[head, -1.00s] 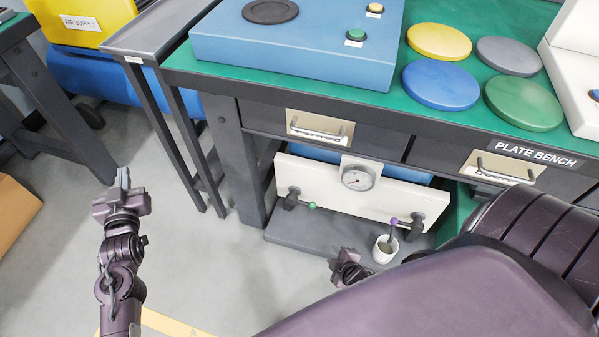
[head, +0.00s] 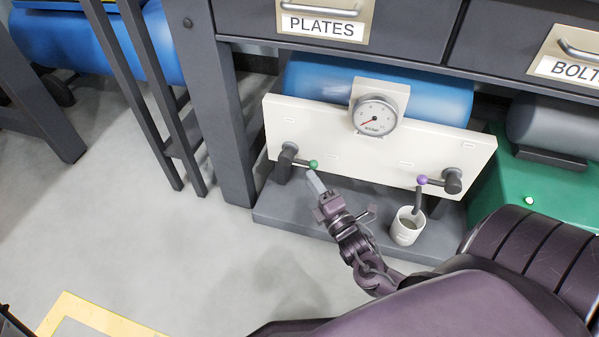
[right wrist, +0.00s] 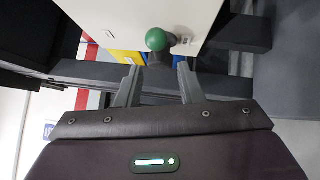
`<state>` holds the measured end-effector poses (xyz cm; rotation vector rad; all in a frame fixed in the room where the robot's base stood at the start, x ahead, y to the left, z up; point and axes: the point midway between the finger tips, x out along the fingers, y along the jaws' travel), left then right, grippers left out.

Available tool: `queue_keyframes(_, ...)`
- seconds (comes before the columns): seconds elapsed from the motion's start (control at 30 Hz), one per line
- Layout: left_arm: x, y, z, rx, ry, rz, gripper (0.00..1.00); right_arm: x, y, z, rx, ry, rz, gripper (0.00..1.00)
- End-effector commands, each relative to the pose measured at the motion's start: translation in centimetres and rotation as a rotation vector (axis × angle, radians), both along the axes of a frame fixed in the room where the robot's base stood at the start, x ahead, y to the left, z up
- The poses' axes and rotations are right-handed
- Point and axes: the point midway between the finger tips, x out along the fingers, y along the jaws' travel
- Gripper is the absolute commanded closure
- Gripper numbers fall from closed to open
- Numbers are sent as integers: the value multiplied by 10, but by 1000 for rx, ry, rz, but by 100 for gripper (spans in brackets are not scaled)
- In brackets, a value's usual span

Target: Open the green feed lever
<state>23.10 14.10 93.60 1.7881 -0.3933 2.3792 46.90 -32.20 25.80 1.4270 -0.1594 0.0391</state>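The green feed lever (head: 313,164) is on the left of the white panel (head: 340,145). Its short dark arm points right, about level with the panel, and ends in a green ball. My right gripper (head: 316,184) is just below the green ball in the head view. In the right wrist view the two fingers (right wrist: 158,84) are apart with nothing between them, and the green ball (right wrist: 156,39) shows just beyond the tips, roughly centred between them. I cannot tell whether a finger touches it. My left gripper is out of view.
A purple-tipped lever (head: 422,181) is at the panel's right, above a white cup (head: 408,226) on the grey base (head: 290,216). A dial gauge (head: 375,116) sits at the top centre. A bench leg (head: 222,120) stands to the left. The floor in front is clear.

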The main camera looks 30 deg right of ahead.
Motion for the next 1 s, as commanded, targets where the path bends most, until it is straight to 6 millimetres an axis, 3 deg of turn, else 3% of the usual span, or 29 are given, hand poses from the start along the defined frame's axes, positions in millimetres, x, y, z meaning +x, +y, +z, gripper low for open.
queue_keyframes(0.5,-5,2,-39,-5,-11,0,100,67,-5,8,-6,-9,0,66)
queue_keyframes(0.9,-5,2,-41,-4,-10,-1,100,77,-5,12,-4,-4,0,66)
queue_keyframes(1.0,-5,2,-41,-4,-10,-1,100,77,-5,12,-4,-5,0,77)
